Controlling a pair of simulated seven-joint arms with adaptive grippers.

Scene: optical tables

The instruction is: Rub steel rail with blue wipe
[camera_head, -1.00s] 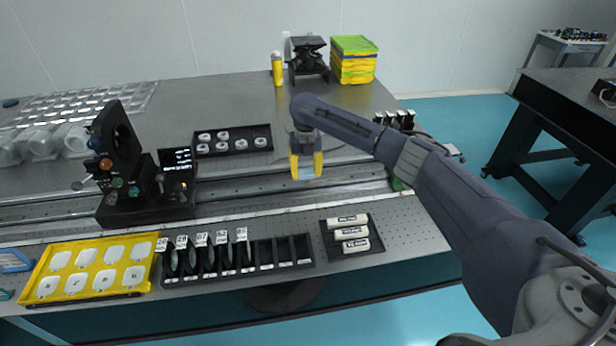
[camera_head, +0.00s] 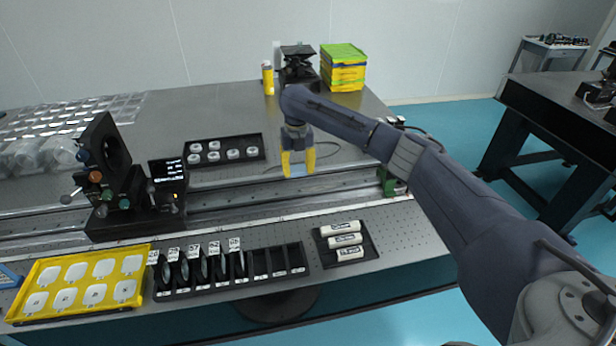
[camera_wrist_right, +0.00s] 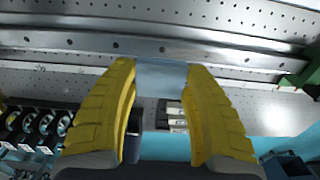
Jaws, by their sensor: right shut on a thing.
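My right gripper (camera_head: 298,163) has yellow fingers pointing down over the steel rail (camera_head: 240,196), which runs left to right across the table. It is shut on the blue wipe (camera_head: 298,170), a pale blue piece between the fingertips. In the right wrist view the wipe (camera_wrist_right: 161,77) spans the gap between the two yellow fingers (camera_wrist_right: 160,85), and the rail (camera_wrist_right: 60,44) passes behind it. I cannot tell whether the wipe touches the rail. My left gripper is not in view.
A black optical mount (camera_head: 110,170) stands on the rail at left. In front are a yellow tray (camera_head: 140,288), a black slotted rack (camera_head: 262,285) and a tray of white bottles (camera_head: 372,252). A tray of rings (camera_head: 262,141) lies behind. A green piece (camera_head: 389,188) sits at the rail's right.

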